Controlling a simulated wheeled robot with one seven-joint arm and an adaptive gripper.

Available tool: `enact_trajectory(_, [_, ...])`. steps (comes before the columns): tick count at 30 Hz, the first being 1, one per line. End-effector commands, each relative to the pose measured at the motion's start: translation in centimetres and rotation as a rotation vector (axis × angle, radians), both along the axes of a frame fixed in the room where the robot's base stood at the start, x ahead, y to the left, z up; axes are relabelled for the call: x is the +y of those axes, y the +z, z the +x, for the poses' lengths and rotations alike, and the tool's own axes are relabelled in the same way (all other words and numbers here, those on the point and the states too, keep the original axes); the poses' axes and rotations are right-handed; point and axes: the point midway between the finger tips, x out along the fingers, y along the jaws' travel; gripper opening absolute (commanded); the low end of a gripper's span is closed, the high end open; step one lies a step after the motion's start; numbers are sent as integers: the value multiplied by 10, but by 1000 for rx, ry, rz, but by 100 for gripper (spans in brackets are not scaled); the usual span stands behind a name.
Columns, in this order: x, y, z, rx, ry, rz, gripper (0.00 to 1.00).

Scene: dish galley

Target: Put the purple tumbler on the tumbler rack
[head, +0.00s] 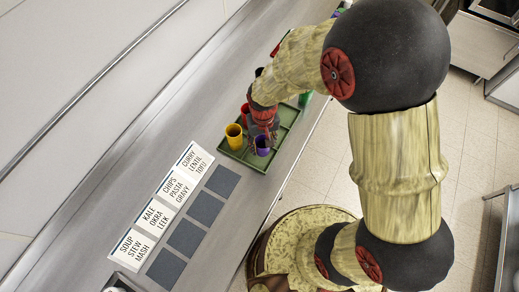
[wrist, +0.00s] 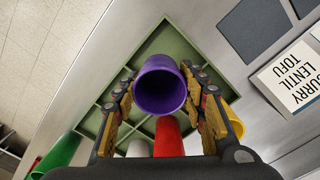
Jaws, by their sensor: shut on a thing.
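The purple tumbler (head: 263,149) is upright at the near corner part of the green divided rack (head: 240,157). My gripper (head: 263,140) is shut on it, one finger on each side. In the wrist view the purple tumbler (wrist: 160,88) shows its open mouth between the fingers of my gripper (wrist: 160,80), with cells of the green rack (wrist: 163,36) below and around it. Whether its base touches the rack is hidden.
A yellow tumbler (head: 234,132) and a red tumbler (head: 245,114) stand close by; the red (wrist: 168,138) is right beside the purple one. A green tumbler (wrist: 62,152) is at the lower left. Labelled cards (head: 197,163) and dark squares (head: 222,181) lie on the counter.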

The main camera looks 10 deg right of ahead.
Motion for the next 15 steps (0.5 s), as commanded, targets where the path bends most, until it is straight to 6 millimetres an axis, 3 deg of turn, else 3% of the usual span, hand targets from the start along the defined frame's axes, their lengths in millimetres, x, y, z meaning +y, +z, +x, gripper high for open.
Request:
enact_trajectory(7, [12,-15,-2,2,3,0,16])
enact_trajectory(12, [11,-40,-2,1,0,0,16])
enact_trajectory(15, [11,-44,-1,-1,0,0,16])
